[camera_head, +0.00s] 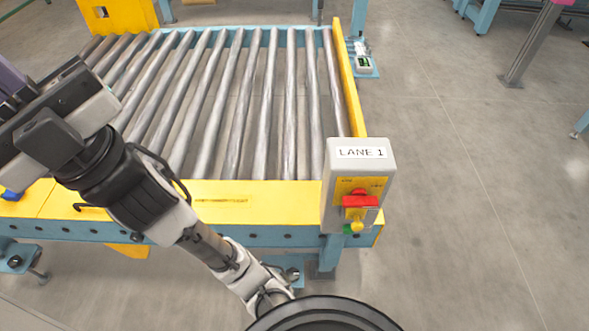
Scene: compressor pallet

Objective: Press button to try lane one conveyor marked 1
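The grey control box marked LANE 1 (378,178) stands upright at the front right corner of the roller conveyor (222,201). The green button is partly hidden beside the knob. My gripper (22,115) is at the left edge of the view, far left of the box and above the conveyor's left side. It is partly cut off by the frame, and its fingertips do not show clearly. It touches nothing that I can see.
A yellow side guard (347,85) runs back from the box along the conveyor's right side. A small device on a blue foot (363,62) stands behind it. A grey post (530,45) stands at the upper right. The floor (470,210) right of the box is clear.

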